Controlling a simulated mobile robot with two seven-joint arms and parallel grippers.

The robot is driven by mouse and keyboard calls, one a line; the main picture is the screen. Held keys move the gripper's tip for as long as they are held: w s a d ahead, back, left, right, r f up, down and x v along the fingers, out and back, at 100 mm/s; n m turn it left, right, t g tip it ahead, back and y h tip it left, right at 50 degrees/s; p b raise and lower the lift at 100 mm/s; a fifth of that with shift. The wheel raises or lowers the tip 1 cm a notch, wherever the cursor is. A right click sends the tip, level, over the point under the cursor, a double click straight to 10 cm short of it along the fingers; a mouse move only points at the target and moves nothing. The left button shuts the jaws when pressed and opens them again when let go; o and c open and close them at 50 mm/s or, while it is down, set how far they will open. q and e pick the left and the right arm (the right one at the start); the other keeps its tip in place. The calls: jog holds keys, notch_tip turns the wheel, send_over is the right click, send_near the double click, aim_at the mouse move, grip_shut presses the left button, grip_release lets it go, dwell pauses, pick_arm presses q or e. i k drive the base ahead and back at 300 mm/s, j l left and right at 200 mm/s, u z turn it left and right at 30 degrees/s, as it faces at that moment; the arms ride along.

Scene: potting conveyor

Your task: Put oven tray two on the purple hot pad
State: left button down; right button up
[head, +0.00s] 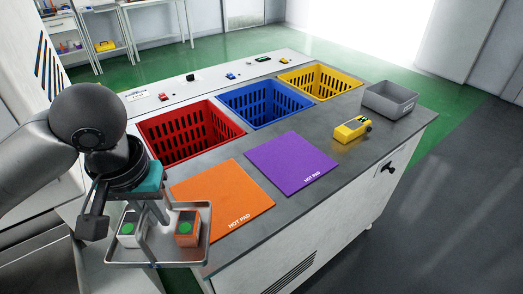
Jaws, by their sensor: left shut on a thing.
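My left gripper (152,208) is shut on a metal oven tray (165,263) and holds it in the air at the counter's near left end, over or in front of the orange pad's near left corner. No number on the tray can be read. The purple hot pad (291,162) lies flat and empty on the counter, right of the orange hot pad (221,197). My right gripper is not in view.
Red (188,132), blue (262,104) and yellow (320,81) baskets are sunk behind the pads. A yellow-and-black tool (352,129) and an open grey bin (390,100) stand farther right on the counter (345,158). Small items lie along its back ledge.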

aim_at(290, 158)
jog(key=i+l, duration=0.9)
jog(key=l, duration=0.25)
